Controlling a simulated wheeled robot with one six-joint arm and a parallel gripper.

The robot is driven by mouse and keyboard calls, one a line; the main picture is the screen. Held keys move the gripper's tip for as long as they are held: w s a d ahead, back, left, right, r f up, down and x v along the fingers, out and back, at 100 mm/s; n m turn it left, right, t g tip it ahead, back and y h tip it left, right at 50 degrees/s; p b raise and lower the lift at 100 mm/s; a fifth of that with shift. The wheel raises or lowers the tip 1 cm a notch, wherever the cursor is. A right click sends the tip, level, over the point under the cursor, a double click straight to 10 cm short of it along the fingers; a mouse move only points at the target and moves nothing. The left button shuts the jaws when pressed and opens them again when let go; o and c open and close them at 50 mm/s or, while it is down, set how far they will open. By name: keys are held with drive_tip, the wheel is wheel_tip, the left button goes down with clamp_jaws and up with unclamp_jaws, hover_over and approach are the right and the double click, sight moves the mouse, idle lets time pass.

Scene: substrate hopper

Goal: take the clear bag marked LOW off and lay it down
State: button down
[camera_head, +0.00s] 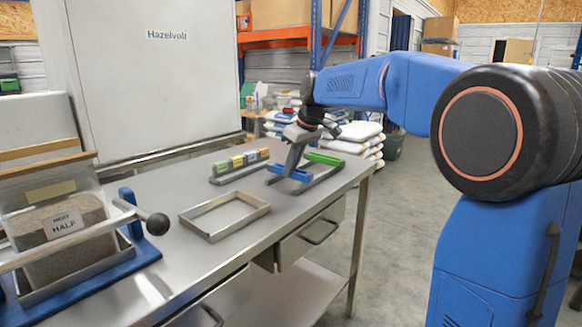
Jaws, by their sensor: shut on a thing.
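No bag with a readable LOW mark is in view. At the left, a brown, grainy block or filled bag (82,254) carries a white label whose lower word reads HALF. It sits in a metal holder on a blue base (142,251), with a bar and black ball knob (158,224) in front. My gripper (292,168) points down over the far right part of the steel table. It is shut on a blue bar (281,171) at a small metal rack there. Whether the bar is lifted clear of the rack cannot be told.
A green bar (325,159) lies beside the blue one. A rack of coloured blocks (242,161) stands to the left. An empty metal frame (185,221) lies on the steel table (180,265). White sacks (355,131) are stacked behind. A large Hazelvolt cabinet (160,90) stands behind the table.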

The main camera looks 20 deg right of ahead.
drive_tip(key=shift+f, duration=0.6)
drive_tip(key=c, duration=1.8)
unclamp_jaws()
drive_tip(key=shift+c, duration=0.2)
drive_tip(key=shift+r, duration=0.1)
drive_tip(key=v, duration=1.6)
drive_tip(key=s+d+f+m+h, duration=0.1)
drive_tip(key=s+f+m, duration=0.2)
drive_tip(key=s+f, duration=1.2)
drive_tip(key=s+d+f+m+t+h, duration=0.1)
drive_tip(key=s+f+m, duration=0.3)
drive_tip(key=s+f, duration=1.2)
drive_tip(key=s+d, duration=0.1)
drive_tip(key=s, duration=0.4)
drive_tip(key=shift+d+h, duration=0.15)
drive_tip(key=shift+h, duration=0.25)
